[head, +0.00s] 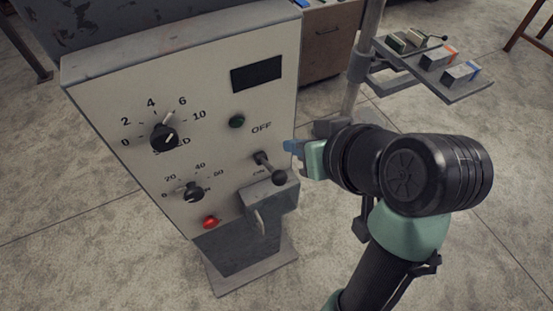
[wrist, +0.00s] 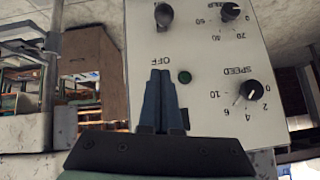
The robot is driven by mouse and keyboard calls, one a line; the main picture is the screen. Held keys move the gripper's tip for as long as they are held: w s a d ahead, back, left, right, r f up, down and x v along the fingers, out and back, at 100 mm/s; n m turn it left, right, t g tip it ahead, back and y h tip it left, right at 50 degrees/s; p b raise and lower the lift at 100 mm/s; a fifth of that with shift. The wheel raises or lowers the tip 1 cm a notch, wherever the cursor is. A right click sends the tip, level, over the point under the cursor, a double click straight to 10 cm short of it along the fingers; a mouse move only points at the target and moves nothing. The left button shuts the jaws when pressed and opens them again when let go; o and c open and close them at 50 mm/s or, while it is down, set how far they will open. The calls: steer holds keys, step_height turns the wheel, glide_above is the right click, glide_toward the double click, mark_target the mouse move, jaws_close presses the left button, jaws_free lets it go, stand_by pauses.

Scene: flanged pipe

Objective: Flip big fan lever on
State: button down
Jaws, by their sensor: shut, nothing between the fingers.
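The lever (head: 270,168) sticks out of the right side of a pale control panel (head: 110,105), with a dark ball at its end. An OFF label (head: 261,127) is above it and a partly hidden label is below it. The lever points outward and somewhat down; I cannot tell its exact setting. My gripper (head: 290,146) is shut and empty, just right of the panel edge, up and right of the lever. The wrist view shows the panel upside down, with the shut fingertips (wrist: 160,75) near the OFF label and the lever (wrist: 163,15) beyond them. I see no gap or contact clearly.
The panel also bears a speed knob (head: 164,137), a lower knob (head: 189,191), a green button (head: 237,121), a red button (head: 210,222) and a dark display (head: 256,74). A grey box (head: 270,198) juts out below the lever. A pole-mounted tray (head: 463,88) stands behind my arm.

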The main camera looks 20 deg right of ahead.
steer(key=p, duration=0.2)
glide_above(270, 168)
steer(key=d, duration=0.1)
step_height(270, 168, down, 6)
steer(key=shift+s+a+f+p, duration=0.1)
steer(key=shift+s+f+p, duration=0.25)
steer(key=shift+f, duration=0.55)
steer(key=shift+s+a+f+p, duration=0.1)
steer(key=shift+s+f+p, duration=0.25)
steer(key=shift+f, duration=0.5)
steer(key=shift+d+f, duration=0.1)
